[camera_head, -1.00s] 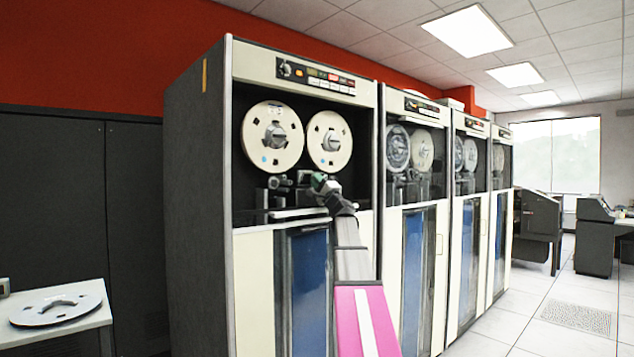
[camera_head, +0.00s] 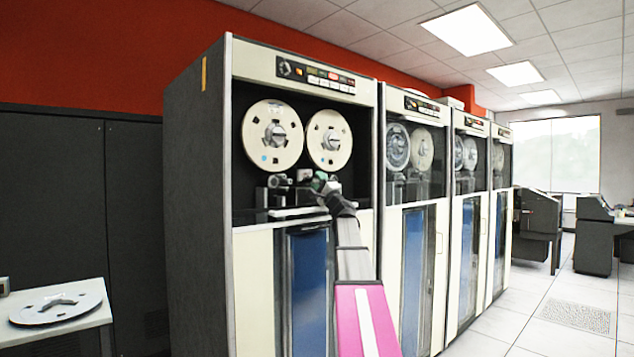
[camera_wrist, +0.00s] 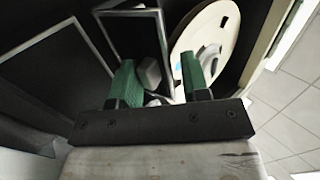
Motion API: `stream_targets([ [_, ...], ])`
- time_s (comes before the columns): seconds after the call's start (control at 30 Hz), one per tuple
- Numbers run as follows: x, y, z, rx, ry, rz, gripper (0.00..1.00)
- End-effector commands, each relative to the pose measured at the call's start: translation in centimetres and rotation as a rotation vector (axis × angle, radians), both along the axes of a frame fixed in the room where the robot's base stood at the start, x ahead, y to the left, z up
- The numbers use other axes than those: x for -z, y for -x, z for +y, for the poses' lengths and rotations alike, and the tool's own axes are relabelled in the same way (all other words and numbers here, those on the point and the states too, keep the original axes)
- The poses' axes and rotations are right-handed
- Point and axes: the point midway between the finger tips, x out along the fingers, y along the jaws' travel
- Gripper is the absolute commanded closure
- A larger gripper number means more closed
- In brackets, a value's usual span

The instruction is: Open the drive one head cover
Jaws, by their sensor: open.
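The nearest tape drive (camera_head: 200,190) has its upper bay open, with two cream reels (camera_head: 272,136) side by side. Below the reels is the head assembly (camera_head: 278,182) of dark and grey parts. A small light grey block (camera_head: 304,174), possibly the head cover, sits just left of my gripper (camera_head: 320,184). I cannot tell the cover's exact outline or how far it is open. In the wrist view my gripper (camera_wrist: 162,80) has its green fingers apart. A grey block (camera_wrist: 149,72) shows between them, closer to the left finger; I cannot tell whether they touch.
A pale shelf edge (camera_head: 290,213) runs under the head assembly, above a blue-windowed lower door (camera_head: 308,275). More tape drives (camera_head: 414,230) stand to the right. A table (camera_head: 60,333) with a loose reel (camera_head: 55,303) stands at lower left.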

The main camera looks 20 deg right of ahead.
Motion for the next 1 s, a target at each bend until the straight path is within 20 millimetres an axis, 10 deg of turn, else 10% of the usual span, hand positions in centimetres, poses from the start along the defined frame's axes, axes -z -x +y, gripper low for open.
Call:
stream_targets([
  [0.5, 5.4, 6.7, -2.3, 0.001, -0.001, 0.0, 0.6],
  [1.0, 6.1, 7.5, -2.7, 0.0, 0.0, -0.001, 0.6],
])
